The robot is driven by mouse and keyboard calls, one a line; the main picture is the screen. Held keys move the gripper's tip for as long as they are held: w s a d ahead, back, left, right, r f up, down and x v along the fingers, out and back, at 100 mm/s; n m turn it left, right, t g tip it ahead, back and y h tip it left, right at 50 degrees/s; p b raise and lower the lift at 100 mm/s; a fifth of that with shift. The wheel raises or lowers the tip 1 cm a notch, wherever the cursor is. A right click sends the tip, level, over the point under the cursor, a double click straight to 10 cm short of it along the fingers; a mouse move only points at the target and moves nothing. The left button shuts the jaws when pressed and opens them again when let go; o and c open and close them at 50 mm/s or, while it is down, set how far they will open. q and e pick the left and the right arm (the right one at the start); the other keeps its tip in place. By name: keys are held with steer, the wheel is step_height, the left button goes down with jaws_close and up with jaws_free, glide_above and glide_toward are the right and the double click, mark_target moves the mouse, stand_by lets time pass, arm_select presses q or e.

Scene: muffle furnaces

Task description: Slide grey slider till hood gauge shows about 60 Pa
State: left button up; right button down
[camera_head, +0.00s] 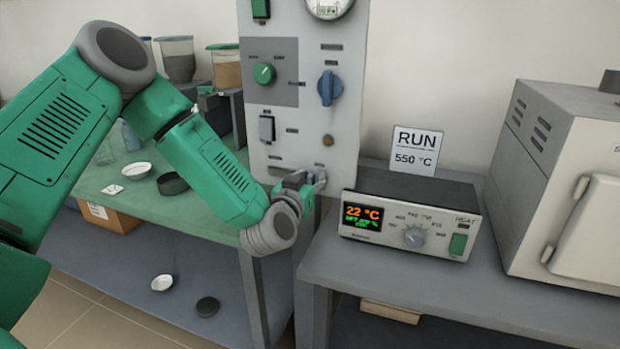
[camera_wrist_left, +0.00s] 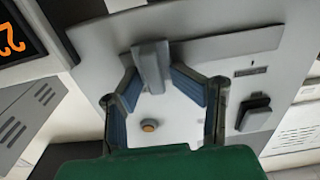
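The grey control panel (camera_head: 343,120) stands upright at the middle of the head view. The hood gauge (camera_head: 328,6) is cut off by the top edge, and I cannot read its value. My left gripper (camera_head: 308,182) is at the panel's lower part, where it largely hides the slider. In the left wrist view the grey slider (camera_wrist_left: 150,66) sits in its horizontal track (camera_wrist_left: 232,44). My left gripper (camera_wrist_left: 153,78) has its blue-padded fingers on both sides of the slider knob, which fills the gap at the tips. My right gripper is not in view.
Beside the panel stand a heat controller (camera_head: 410,225) reading 22 °C, a RUN 550 °C sign (camera_head: 414,150) and a furnace (camera_head: 560,170). A green knob (camera_head: 264,73), a blue knob (camera_head: 330,88) and a rocker switch (camera_head: 267,128) are on the panel above my gripper.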

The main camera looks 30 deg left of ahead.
arm_select(q)
steer(key=shift+d, duration=0.5)
jaws_close()
steer(key=shift+d+r, duration=0.25)
steer(key=shift+r, duration=0.05)
steer(key=shift+s+a+r+p, duration=0.15)
steer(key=shift+a+p, duration=0.15)
steer(key=shift+a, duration=0.5)
steer(key=shift+s+a+r+p, duration=0.1)
steer(key=shift+a+p, duration=0.2)
steer(key=shift+a, duration=0.45)
jaws_free()
steer(key=shift+d, duration=0.15)
steer(key=shift+w+f, duration=0.2)
steer(key=shift+f, duration=0.05)
steer(key=v, duration=1.2)
steer(key=shift+f, duration=0.25)
